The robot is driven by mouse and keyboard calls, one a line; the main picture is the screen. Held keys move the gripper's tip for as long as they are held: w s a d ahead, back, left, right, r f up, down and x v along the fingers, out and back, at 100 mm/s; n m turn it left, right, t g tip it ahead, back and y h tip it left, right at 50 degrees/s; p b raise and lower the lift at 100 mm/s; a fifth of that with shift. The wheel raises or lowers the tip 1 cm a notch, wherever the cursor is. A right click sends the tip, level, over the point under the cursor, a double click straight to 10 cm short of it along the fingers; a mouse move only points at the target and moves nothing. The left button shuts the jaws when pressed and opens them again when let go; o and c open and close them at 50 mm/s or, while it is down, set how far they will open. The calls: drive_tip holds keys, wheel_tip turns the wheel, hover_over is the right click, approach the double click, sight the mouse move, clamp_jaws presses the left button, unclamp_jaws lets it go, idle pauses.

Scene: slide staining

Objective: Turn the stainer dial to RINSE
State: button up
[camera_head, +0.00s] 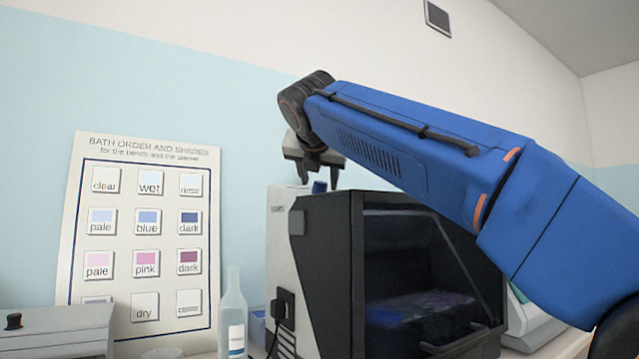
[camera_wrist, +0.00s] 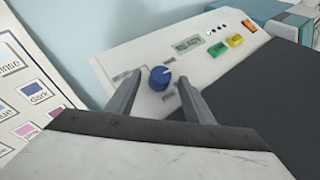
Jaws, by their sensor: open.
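The stainer (camera_head: 322,240) is a white and black box with a dark window, standing on the bench. Its blue dial (camera_wrist: 160,78) is round with a pale mark and sits on the white top panel (camera_wrist: 143,58) in the wrist view. In the wrist view my gripper (camera_wrist: 155,95) is open, with one finger on each side of the dial and gaps visible. Labels around the dial are too blurred to read. A small display (camera_wrist: 188,45) shows unclear text.
Green (camera_wrist: 217,50) and yellow (camera_wrist: 234,40) buttons sit right of the dial. A bath order poster (camera_head: 140,240) leans at the wall. A clear bottle (camera_head: 233,310) stands left of the stainer, and a grey box (camera_head: 55,330) is at far left.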

drive_tip(key=shift+x, duration=0.85)
drive_tip(key=c, duration=1.1)
drive_tip(key=shift+o, duration=0.2)
drive_tip(key=shift+d+n+y, duration=0.15)
drive_tip(key=shift+n+y, duration=0.15)
drive_tip(key=shift+n, duration=0.1)
drive_tip(key=shift+d+n+y, duration=0.15)
drive_tip(key=shift+n+y, duration=0.75)
drive_tip(key=shift+n, duration=0.1)
drive_tip(key=shift+d+f+n+y, duration=0.1)
drive_tip(key=shift+d+n+y, duration=0.05)
drive_tip(key=shift+n+y, duration=1.6)
drive_tip(key=shift+n, duration=0.45)
